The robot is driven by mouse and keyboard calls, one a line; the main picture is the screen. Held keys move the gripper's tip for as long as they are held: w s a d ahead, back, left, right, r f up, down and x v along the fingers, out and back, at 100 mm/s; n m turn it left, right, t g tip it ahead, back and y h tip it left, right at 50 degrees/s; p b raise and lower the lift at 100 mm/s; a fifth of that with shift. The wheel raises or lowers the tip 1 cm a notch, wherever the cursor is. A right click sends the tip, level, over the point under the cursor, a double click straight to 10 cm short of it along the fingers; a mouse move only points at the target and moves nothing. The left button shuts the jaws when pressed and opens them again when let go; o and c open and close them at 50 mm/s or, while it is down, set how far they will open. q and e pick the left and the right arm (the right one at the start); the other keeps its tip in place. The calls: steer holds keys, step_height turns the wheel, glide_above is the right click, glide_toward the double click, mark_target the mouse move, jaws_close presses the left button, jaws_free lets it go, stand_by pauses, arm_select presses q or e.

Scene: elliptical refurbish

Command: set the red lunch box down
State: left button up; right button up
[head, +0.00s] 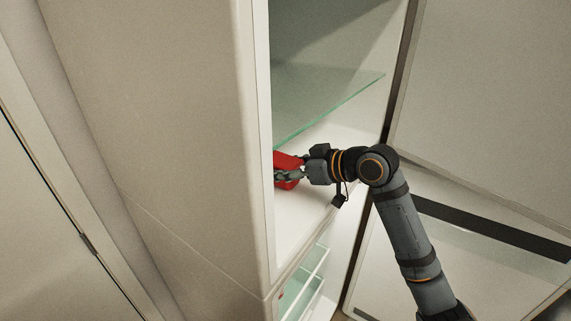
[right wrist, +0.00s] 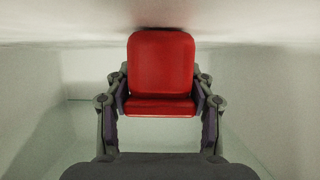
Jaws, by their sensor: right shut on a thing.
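The red lunch box (head: 287,170) is inside the open fridge, in the space below a glass shelf and over a white compartment floor. My right gripper (head: 291,174) is shut on it, with a finger on each side. In the right wrist view the red lunch box (right wrist: 160,66) sits between the fingertips of my right gripper (right wrist: 160,100). Whether its underside touches the floor cannot be told. The fridge side wall hides part of the box in the head view. My left gripper is not in view.
The glass shelf (head: 325,100) spans above my right gripper. The white compartment floor (head: 305,215) has bare room in front of the box. The fridge side wall (head: 258,150) stands close on the left. The open door (head: 485,110) is on the right. Clear bins (head: 305,285) sit below.

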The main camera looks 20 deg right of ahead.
steer(key=shift+a+f, duration=0.1)
steer(key=o, duration=1.6)
steer(key=shift+c, duration=0.2)
